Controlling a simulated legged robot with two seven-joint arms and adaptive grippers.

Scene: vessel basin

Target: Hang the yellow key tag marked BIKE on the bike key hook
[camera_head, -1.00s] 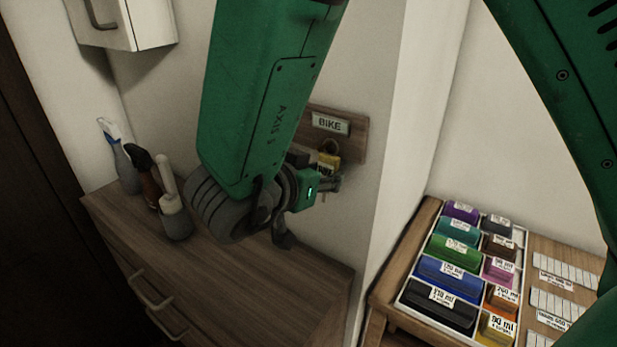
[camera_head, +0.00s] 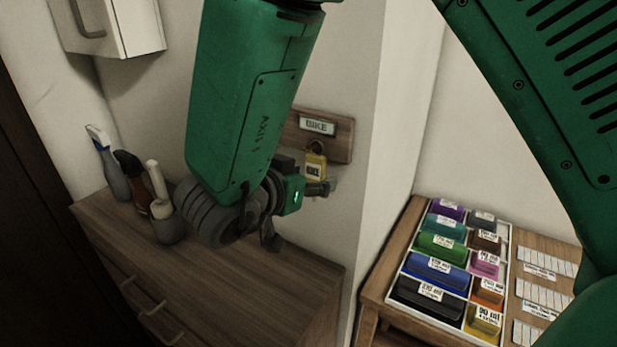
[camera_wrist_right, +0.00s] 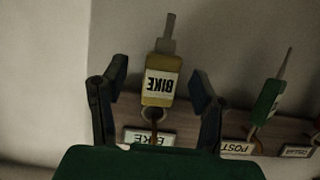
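The yellow key tag marked BIKE (camera_head: 316,167) hangs by its ring below the BIKE label (camera_head: 317,126) on the wooden hook board (camera_head: 341,140). In the right wrist view the tag (camera_wrist_right: 160,86) appears upside down, its ring around or against the hook (camera_wrist_right: 154,128), with the key pointing away from the board. My right gripper (camera_wrist_right: 158,82) is open, with one finger on each side of the tag and a gap to both. In the head view the right gripper (camera_head: 318,187) is at the tag's lower end, partly hidden by its wrist. My left gripper is not in view.
A green tag (camera_wrist_right: 267,98) hangs near a POST label (camera_wrist_right: 237,148) beside the bike tag. A tray of coloured blocks (camera_head: 398,290) is right of the wall corner.

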